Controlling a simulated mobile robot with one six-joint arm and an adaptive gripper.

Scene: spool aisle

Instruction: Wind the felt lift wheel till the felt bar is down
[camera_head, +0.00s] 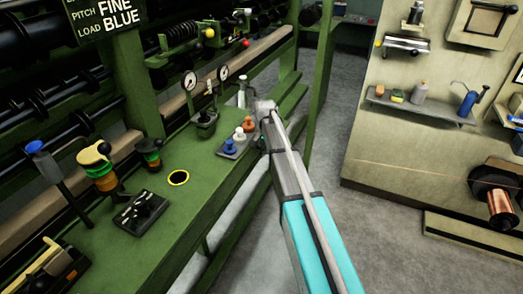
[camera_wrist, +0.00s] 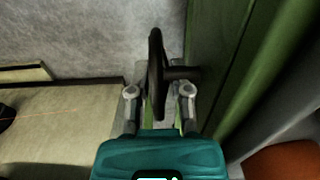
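A dark wheel (camera_wrist: 156,72) shows nearly edge-on in the wrist view, on a short shaft that runs right to a green machine side. My gripper (camera_wrist: 159,91) is open, with one fingertip on each side of the wheel's near rim. Gaps show between the rim and both fingertips. In the head view my arm reaches to the bench's right edge and hides the wheel; the fingers cannot be made out there. A long tan bar (camera_head: 254,51) runs along the machine behind the bench; I cannot tell whether it is the felt bar or how high it sits.
The green bench (camera_head: 200,178) holds gauges, a blue-knobbed lever (camera_head: 37,148), a black switch box (camera_head: 140,212) and several coloured knobs. A beige wall panel with shelves (camera_head: 420,107) and a copper spool (camera_head: 501,207) stand right. Grey floor (camera_head: 335,145) lies clear between.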

